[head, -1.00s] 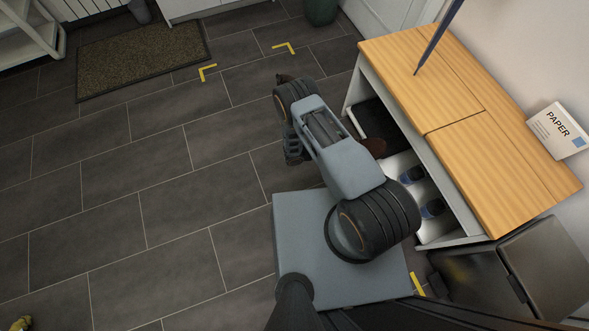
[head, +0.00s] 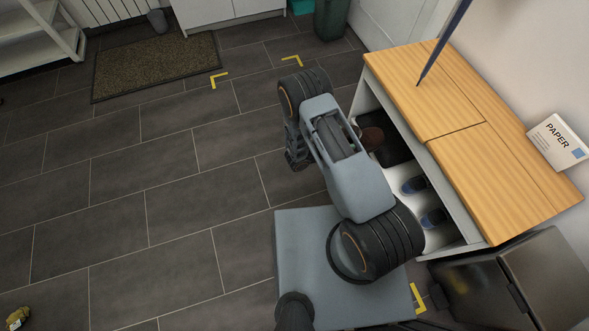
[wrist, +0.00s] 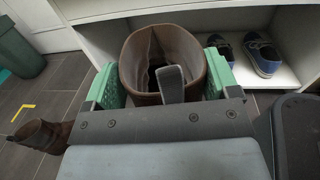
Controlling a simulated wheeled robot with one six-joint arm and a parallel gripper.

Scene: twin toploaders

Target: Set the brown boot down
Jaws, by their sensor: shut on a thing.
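In the wrist view the brown boot (wrist: 150,58) stands between the green pads of my gripper (wrist: 165,85). My gripper is shut on it, and the boot's open top faces the camera. Its sole is hidden. In the head view my arm hides the gripper. A brown shape (head: 372,138), seemingly the held boot, shows beside the arm at the black tray (head: 392,152) in the open cabinet. I cannot tell whether it touches the tray. Another brown boot (wrist: 38,138) is on the floor at left in the wrist view.
The wood-topped cabinet (head: 425,100) has blue shoes (head: 414,185) on its white shelf. They also show in the wrist view (wrist: 262,55). A dark metal box (head: 550,270) stands at the lower right. The tiled floor left of my arm is mostly clear.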

